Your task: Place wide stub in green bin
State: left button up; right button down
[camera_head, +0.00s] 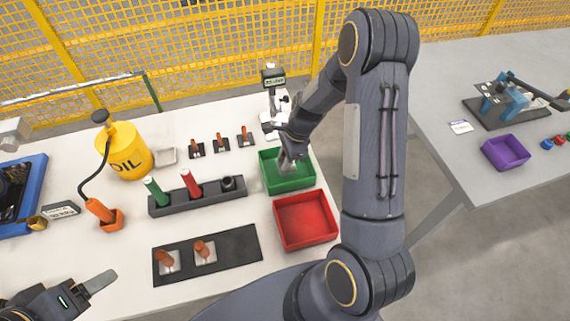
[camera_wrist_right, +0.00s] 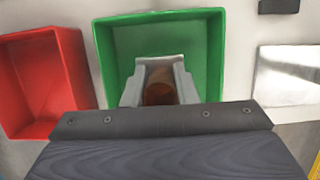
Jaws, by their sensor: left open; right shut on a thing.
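The green bin (camera_head: 292,184) stands on the table right of centre, and it also fills the middle of the right wrist view (camera_wrist_right: 212,60). My right gripper (camera_head: 287,163) reaches down into or just over this bin. In the right wrist view its jaws (camera_wrist_right: 160,90) are shut on a copper-brown stub (camera_wrist_right: 160,86), seen against the bin's inside. Whether the stub touches the bin floor I cannot tell. My left gripper (camera_head: 95,285) is open and empty at the lower left, with only part of it in view.
A red bin (camera_head: 306,220) sits directly in front of the green one. Two copper pieces stand on a black mat (camera_head: 232,248), and several small ones stand behind. A dark rack (camera_head: 200,197) holds red and green tubes. A yellow oil can (camera_head: 125,152) stands left.

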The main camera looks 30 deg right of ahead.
jog(key=shift+w+d+f, duration=0.1)
jog(key=shift+f, duration=1.5)
jog(key=shift+f, duration=0.2)
jog(key=c, duration=1.2)
grip_release()
jog(key=shift+o, duration=0.2)
jog(key=shift+r, duration=0.15)
